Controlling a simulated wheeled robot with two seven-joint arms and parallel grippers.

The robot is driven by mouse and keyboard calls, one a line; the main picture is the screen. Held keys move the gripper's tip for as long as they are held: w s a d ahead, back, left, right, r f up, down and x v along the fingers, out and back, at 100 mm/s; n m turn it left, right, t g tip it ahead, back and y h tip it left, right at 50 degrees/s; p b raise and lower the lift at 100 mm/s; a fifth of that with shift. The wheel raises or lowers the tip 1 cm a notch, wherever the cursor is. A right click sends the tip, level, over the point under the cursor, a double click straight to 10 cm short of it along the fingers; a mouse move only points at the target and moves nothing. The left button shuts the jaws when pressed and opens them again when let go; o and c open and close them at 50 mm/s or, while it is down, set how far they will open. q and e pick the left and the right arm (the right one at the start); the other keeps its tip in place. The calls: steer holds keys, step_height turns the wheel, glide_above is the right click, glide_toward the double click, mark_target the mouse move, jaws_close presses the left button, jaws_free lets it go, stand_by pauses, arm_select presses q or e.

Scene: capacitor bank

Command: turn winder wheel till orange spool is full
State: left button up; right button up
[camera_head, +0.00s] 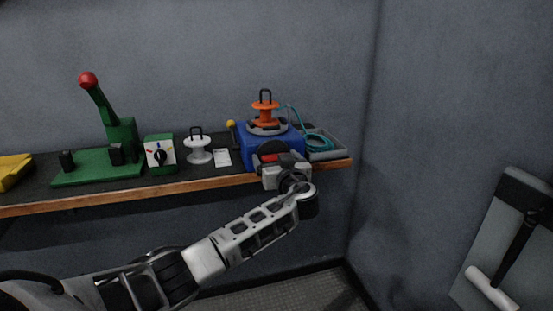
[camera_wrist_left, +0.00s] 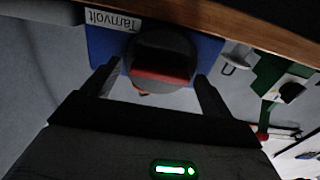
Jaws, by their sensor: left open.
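The blue winder (camera_head: 247,150) stands near the right end of the shelf, with the orange spool (camera_head: 265,105) upright on top. A teal cable (camera_head: 318,143) runs from the spool area to a grey tray on the right. The winder's dark round wheel (camera_head: 270,151) is on its front face; it shows in the left wrist view (camera_wrist_left: 163,50) with a red bar across it. My left gripper (camera_head: 272,166) is in front of the wheel. In the left wrist view its open fingers (camera_wrist_left: 157,88) stand on either side of the wheel; contact cannot be told. My right gripper is not in view.
A white spool (camera_head: 198,152), a white dial box with green sides (camera_head: 160,155) and a green lever press (camera_head: 122,135) stand left of the winder. The grey tray (camera_head: 336,153) is at the shelf's right end. A wooden edge (camera_head: 120,196) runs along the shelf front.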

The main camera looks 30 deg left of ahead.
arm_select(q)
steer(key=c, duration=1)
steer(key=shift+m, duration=0.3)
steer(key=m+p, duration=0.1)
steer(key=m, duration=0.7)
steer(key=m+p, duration=0.1)
steer(key=m, duration=0.8)
steer(key=shift+w+d+f, duration=0.15)
steer(key=shift+m, duration=0.3)
